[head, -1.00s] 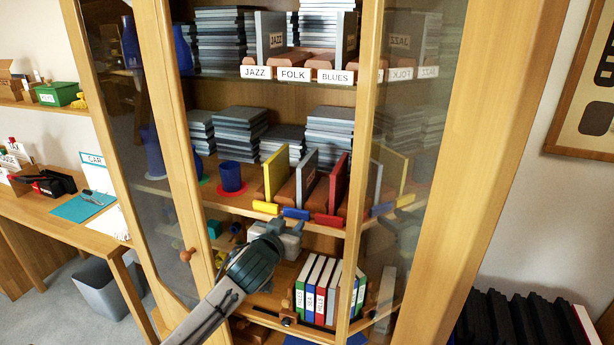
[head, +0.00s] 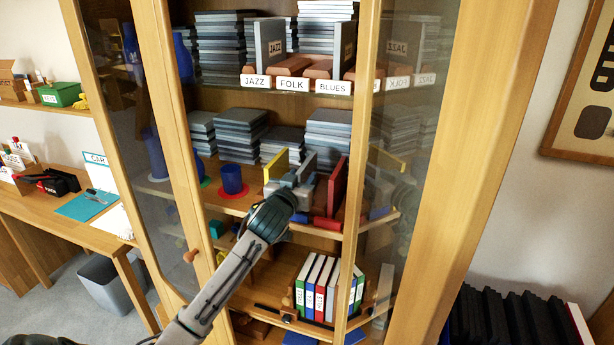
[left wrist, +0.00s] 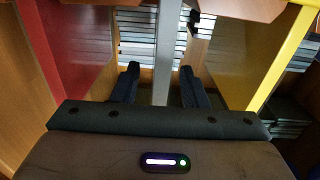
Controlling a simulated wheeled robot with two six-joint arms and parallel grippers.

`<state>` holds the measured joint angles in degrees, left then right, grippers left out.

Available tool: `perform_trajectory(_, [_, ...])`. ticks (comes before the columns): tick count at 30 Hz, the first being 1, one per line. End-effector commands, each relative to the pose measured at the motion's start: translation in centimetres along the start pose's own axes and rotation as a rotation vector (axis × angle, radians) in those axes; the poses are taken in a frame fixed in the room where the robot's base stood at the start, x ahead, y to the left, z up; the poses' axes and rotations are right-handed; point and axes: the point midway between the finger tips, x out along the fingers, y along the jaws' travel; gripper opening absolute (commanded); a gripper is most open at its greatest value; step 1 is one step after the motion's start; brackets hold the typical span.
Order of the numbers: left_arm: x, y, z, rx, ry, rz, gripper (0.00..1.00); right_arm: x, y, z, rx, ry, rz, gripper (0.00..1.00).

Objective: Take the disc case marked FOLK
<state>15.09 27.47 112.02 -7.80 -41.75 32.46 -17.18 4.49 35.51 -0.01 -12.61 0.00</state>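A thin grey disc case (head: 307,166) stands upright on the middle shelf between a yellow case (head: 276,170) and a red case (head: 337,185). No marking on it can be read now. My left gripper (head: 296,181) is at this grey case. In the left wrist view the grey case (left wrist: 168,45) stands edge-on between the two open fingers (left wrist: 160,86), with a gap on both sides. A FOLK label (head: 292,84) is on the top shelf, between JAZZ (head: 255,82) and BLUES (head: 333,87); the holder behind it shows no case. My right gripper is not in view.
The cabinet's glass door (head: 160,150) stands at the left and another glass pane at the right. Stacks of grey cases (head: 240,130) fill the shelf behind. A blue mug (head: 231,180) stands left of the yellow case. Several binders (head: 320,290) stand below.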

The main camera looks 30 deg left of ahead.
Motion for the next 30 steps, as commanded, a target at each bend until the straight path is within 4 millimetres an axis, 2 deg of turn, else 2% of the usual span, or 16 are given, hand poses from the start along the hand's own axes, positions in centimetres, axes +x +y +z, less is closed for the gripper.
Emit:
perform_trajectory(1, [0.8,0.0,-0.7,-0.001,-0.002,-0.001,0.40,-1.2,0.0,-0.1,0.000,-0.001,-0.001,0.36])
perform_trajectory(6, [2.6,0.0,-0.3,0.000,-0.002,-0.001,0.40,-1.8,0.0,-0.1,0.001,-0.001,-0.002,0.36])
perform_trajectory(14, [2.9,0.0,-0.1,0.002,0.000,0.000,0.40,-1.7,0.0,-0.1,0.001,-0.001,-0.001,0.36])
perform_trajectory(15, [2.9,0.0,-0.1,0.002,-0.001,0.000,0.38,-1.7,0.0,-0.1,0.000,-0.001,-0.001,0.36])
perform_trajectory(21, [2.9,0.0,-0.1,0.001,-0.001,0.000,0.00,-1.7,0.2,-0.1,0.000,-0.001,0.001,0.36])
perform_trajectory(30, [2.9,0.0,-0.2,0.001,0.000,0.000,0.00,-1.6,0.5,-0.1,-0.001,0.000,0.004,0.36])
